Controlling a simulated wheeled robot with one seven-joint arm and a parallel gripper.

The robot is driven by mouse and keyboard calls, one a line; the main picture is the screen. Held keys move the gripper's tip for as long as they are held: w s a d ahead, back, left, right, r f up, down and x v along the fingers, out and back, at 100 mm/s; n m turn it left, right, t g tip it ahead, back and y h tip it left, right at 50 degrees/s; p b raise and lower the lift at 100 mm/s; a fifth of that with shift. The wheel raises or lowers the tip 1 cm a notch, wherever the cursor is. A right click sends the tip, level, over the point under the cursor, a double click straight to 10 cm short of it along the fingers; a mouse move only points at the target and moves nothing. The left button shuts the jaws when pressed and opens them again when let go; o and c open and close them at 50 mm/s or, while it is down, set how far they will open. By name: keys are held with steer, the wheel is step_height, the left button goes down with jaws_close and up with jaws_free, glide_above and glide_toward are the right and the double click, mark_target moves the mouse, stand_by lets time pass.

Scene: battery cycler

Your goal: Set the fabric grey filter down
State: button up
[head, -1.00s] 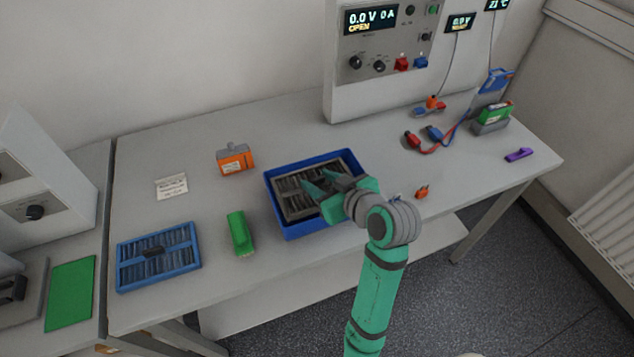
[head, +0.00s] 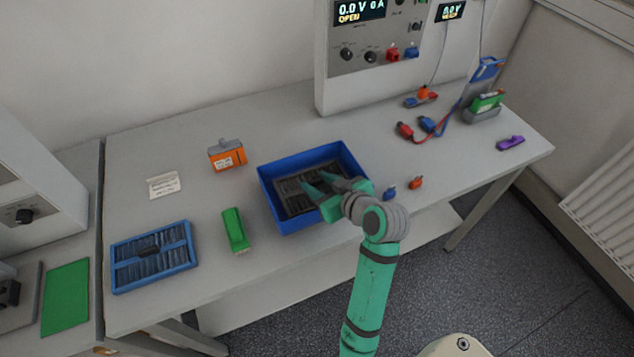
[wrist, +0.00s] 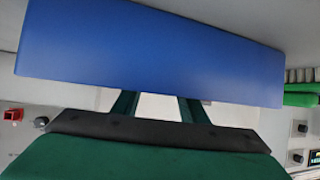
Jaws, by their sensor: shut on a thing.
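The grey filter (head: 290,201), a flat frame with dark pleats, is inside the blue tray (head: 301,223) in the head view. It sits low between the tray walls; I cannot tell whether it rests fully on the floor. My gripper (head: 316,186) reaches in over the tray's right front side and is shut on the filter, with its fingers over the pleats. In the wrist view, a blue wall of the tray (wrist: 150,55) covers the upper middle and hides the fingertips and the filter. Only the upper parts of the fingers show below it.
A blue-framed filter (head: 153,262) and a green block (head: 235,230) lie left of the tray. An orange battery (head: 227,156) and a white label (head: 163,185) are behind them. Small blue (head: 389,193) and orange (head: 416,182) connectors lie close right of my wrist. The cycler panel stands at the back.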

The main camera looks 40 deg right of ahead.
steer(key=o, duration=1)
steer(key=shift+c, duration=0.2)
steer(key=shift+o, duration=0.6)
steer(key=shift+a, duration=0.1)
steer(key=shift+w, duration=0.1)
steer(key=shift+r, duration=0.15)
steer(key=v, duration=1.1)
steer(key=shift+s, duration=0.4)
steer(key=shift+r, duration=0.15)
